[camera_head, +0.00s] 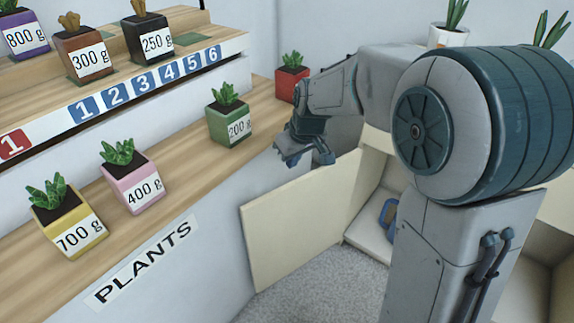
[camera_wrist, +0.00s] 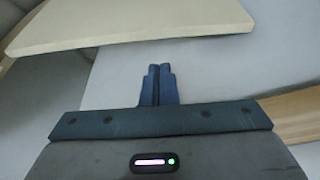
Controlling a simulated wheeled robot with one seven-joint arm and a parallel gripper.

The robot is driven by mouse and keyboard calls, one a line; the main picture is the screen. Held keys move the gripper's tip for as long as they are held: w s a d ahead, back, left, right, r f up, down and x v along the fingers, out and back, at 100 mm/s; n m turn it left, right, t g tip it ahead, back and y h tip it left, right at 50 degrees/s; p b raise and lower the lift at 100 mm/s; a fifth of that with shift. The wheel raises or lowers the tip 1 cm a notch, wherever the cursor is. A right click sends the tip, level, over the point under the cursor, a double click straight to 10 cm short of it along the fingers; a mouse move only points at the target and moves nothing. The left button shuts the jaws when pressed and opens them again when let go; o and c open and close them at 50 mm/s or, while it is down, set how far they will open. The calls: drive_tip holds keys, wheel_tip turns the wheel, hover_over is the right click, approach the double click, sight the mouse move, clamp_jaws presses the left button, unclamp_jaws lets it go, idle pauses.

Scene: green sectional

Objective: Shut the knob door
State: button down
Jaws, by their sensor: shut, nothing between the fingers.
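The knob door (camera_head: 300,222) is a plain cream panel that stands swung open from a low cream cabinet (camera_head: 372,240). I see no knob on the face that shows. My gripper (camera_head: 305,155) is above the door's top edge, near its middle, beside the plant shelf. In the wrist view my gripper (camera_wrist: 159,70) has its two dark blue fingers together and empty. A cream panel (camera_wrist: 130,25), which looks like the door, lies across the top of that view, apart from the fingertips.
A wooden shelf (camera_head: 180,190) runs along the left, with a green 200 g pot (camera_head: 230,122) and a red pot (camera_head: 291,84) close to my gripper. A blue item (camera_head: 388,215) lies inside the cabinet. Grey carpet (camera_head: 320,295) shows in front.

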drive_tip(key=b+x, duration=0.3)
drive_tip(key=x, duration=0.7)
drive_tip(key=shift+b, duration=0.35)
